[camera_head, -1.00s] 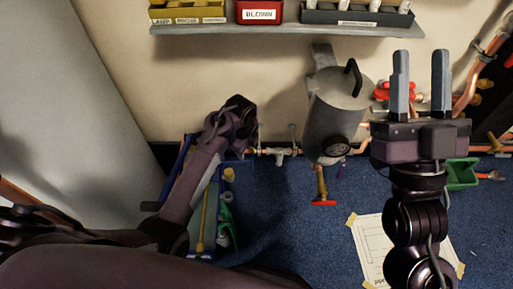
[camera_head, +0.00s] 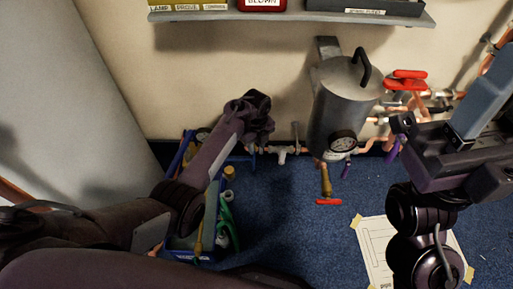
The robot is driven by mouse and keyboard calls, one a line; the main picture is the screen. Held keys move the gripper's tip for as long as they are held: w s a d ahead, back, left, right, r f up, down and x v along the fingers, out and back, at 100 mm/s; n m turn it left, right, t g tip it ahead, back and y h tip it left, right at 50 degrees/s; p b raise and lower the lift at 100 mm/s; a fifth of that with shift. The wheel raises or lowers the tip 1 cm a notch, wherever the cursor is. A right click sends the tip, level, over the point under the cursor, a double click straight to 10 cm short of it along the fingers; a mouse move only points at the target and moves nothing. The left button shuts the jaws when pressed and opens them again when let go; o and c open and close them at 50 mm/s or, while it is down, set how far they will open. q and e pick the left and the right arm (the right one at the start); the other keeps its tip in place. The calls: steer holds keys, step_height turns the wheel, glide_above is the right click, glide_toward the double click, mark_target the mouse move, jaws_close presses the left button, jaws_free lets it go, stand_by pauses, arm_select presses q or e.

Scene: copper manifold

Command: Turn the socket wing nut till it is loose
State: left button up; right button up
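The copper pipework (camera_head: 372,146) with red handles (camera_head: 405,82) runs along the wall right of a grey tank. Small purple parts show on it, one (camera_head: 393,148) beside my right gripper. I cannot tell which part is the socket wing nut. My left gripper (camera_head: 253,150) hangs by the wall left of the tank, near a pipe fitting (camera_head: 282,156). Its fingertips are too dark to tell their gap. My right gripper (camera_head: 485,100) is at the right edge, tilted, in front of the pipework and hiding part of it. One grey finger shows clearly; the gap is hidden.
The grey tank (camera_head: 340,105) with a gauge (camera_head: 343,142) stands in the middle. A brass valve with a red handle (camera_head: 328,201) hangs below it. A shelf (camera_head: 290,15) is above. A blue crate (camera_head: 190,257) holds tools at left. A taped paper (camera_head: 376,252) lies on blue carpet.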

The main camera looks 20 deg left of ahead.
arm_select(q)
steer(key=shift+f, duration=0.15)
jaws_close()
